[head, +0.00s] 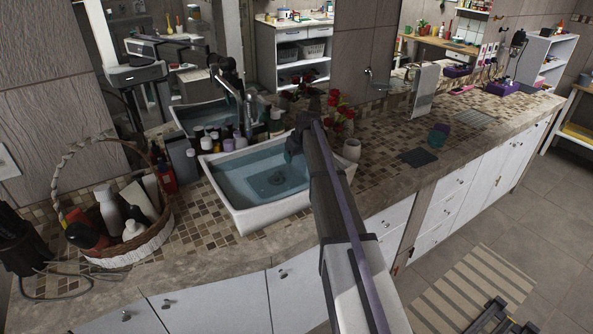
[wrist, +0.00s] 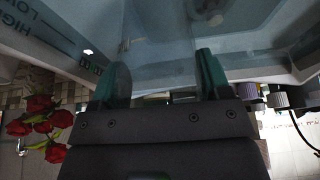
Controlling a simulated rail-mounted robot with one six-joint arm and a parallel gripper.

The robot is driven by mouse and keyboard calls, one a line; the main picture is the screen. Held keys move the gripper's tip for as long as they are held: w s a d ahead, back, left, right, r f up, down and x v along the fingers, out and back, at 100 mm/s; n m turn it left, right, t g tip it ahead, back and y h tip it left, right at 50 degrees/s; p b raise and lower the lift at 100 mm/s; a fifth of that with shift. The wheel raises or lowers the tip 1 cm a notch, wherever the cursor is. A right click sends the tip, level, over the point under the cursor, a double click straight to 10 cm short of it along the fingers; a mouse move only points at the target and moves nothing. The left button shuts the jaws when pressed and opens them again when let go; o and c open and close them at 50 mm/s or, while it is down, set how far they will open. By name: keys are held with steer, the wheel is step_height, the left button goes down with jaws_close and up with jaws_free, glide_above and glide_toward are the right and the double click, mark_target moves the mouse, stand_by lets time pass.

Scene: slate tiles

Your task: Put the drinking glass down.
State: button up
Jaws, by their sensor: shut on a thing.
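My gripper (wrist: 160,78) shows in the wrist view with its two green fingers apart, on either side of a faint, see-through shape. This is the drinking glass (wrist: 158,52), and my gripper is shut on it. The glass is hard to make out against the pale basin behind it, and its base is not clear. In the head view my arm reaches to the right side of the white sink (head: 240,218), and the glass and fingertips cannot be made out there.
A wicker basket (head: 150,245) of bottles stands left of the sink. Bottles crowd behind it, with red roses (head: 340,112) and a white cup (head: 352,149) to the right. A dark mat (head: 418,157) and a green cup (head: 438,136) lie farther right. Tiled counter around the mat is clear.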

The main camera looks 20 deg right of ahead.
mark_target(297, 162)
step_height(297, 162, down, 4)
steer(key=b, duration=0.3)
steer(key=shift+r, duration=0.1)
steer(key=shift+r+p, duration=0.3)
steer(key=shift+c, duration=0.3)
steer(key=shift+f, duration=0.2)
steer(key=o, duration=1.1)
steer(key=shift+c, duration=0.2)
steer(key=a+p+v, duration=0.1)
steer(key=p+v, duration=1)
steer(key=v, duration=0.2)
steer(key=s+a+g, duration=0.1)
steer(key=s+a, duration=0.6)
steer(key=s, duration=0.4)
steer(key=s+a+f+m+g, duration=0.1)
steer(key=s+a+g, duration=0.1)
steer(key=s+a, duration=0.6)
steer(key=s+a+g, duration=0.1)
steer(key=s+a, duration=0.7)
steer(key=s, duration=0.5)
steer(key=shift+s+a+f+g+h, duration=0.25)
steer(key=shift+s+f+g+h, duration=0.05)
steer(key=shift+s+f, duration=0.1)
